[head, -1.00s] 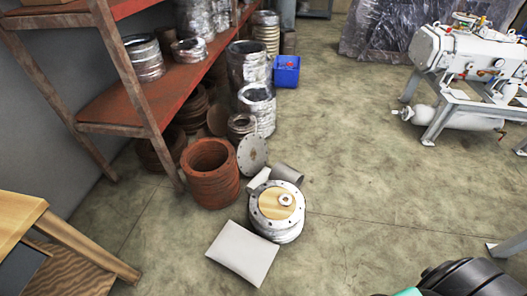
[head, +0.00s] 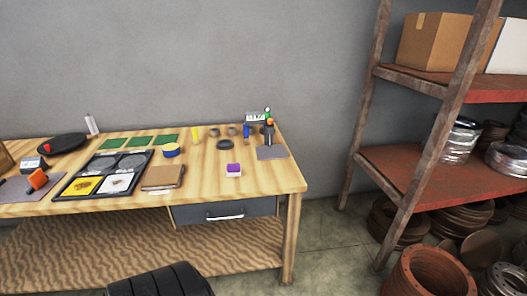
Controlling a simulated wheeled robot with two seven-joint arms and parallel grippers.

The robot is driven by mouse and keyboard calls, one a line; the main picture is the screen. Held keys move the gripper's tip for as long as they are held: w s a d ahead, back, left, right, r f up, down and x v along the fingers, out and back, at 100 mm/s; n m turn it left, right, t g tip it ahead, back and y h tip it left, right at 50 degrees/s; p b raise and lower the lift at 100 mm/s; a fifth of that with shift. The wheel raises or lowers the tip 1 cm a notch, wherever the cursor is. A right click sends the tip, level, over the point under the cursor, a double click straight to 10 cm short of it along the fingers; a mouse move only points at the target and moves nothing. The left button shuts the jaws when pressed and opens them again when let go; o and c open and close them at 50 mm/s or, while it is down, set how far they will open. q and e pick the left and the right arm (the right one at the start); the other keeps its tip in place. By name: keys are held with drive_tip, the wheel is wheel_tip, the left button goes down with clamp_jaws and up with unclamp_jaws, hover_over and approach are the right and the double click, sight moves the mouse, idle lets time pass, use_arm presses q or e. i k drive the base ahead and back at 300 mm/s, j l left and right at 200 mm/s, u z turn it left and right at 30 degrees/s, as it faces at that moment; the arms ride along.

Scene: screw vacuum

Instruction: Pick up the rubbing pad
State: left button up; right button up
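I cannot tell for sure which thing is the rubbing pad. Several flat green pads (head: 122,144) lie in a row near the back of the wooden workbench (head: 262,186). A small block, purple on top and white below (head: 234,170), lies by itself near the bench's front edge, right of the middle. Neither gripper shows in the head view. A dark ribbed part of my own arm is at the bottom edge, in front of the bench.
A black tray (head: 82,186) with square and round inserts and a brown notebook (head: 163,177) lie on the bench. Small tools stand at its back right. A drawer (head: 224,211) is below. A rusty shelf (head: 422,172) stands right, with metal rings (head: 430,272) on the floor.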

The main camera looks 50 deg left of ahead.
sight(234, 170)
drive_tip(key=u, duration=1.95)
